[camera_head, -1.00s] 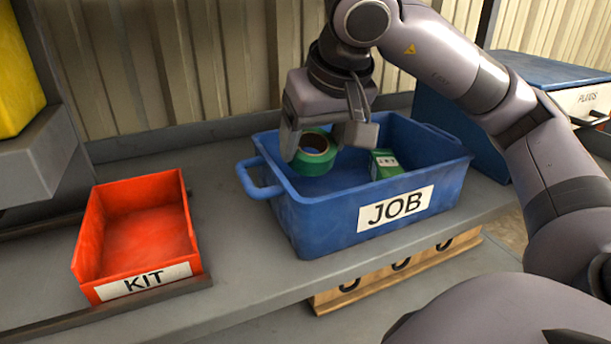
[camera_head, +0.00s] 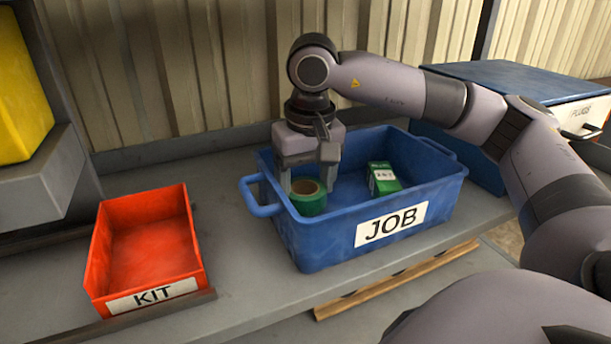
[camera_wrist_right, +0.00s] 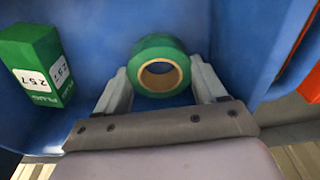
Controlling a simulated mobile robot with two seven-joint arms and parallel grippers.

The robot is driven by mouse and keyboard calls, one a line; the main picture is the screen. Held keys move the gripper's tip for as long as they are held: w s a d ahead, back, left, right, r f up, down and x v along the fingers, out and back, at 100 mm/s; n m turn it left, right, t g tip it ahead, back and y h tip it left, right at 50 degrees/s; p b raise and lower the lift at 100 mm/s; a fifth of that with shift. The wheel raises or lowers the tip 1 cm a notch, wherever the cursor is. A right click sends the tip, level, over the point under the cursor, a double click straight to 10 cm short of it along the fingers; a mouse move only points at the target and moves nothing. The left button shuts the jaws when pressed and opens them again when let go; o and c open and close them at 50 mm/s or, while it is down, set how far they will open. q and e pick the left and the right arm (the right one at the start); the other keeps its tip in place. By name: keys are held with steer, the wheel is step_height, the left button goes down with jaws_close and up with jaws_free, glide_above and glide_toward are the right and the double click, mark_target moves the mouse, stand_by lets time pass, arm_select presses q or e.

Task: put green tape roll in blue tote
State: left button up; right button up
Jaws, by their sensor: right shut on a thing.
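The green tape roll (camera_head: 308,198) is inside the blue tote (camera_head: 330,234), towards its left end, with its tan core facing up. My right gripper (camera_head: 310,180) reaches down into the tote and is shut on the roll. In the right wrist view the green tape roll (camera_wrist_right: 161,50) sits between the two fingers of my right gripper (camera_wrist_right: 163,82), with the blue tote floor around it. Whether the roll touches the floor I cannot tell. The tote carries a JOB label. My left gripper is not in view.
A green box (camera_head: 383,180) stands in the tote right of the roll; it also shows in the wrist view (camera_wrist_right: 36,62). A red KIT bin (camera_head: 145,250) stands left on the grey shelf (camera_head: 250,285). A blue-lidded container (camera_head: 515,82) is behind right.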

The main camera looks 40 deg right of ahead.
steer(key=shift+f, duration=0.1)
steer(key=shift+f, duration=0.1)
steer(key=o, duration=0.8)
steer(key=shift+r, duration=0.3)
steer(key=r, duration=0.4)
steer(key=s+r, duration=0.1)
steer(key=r, duration=0.2)
steer(key=shift+a+r, duration=0.1)
steer(key=shift+a, duration=0.05)
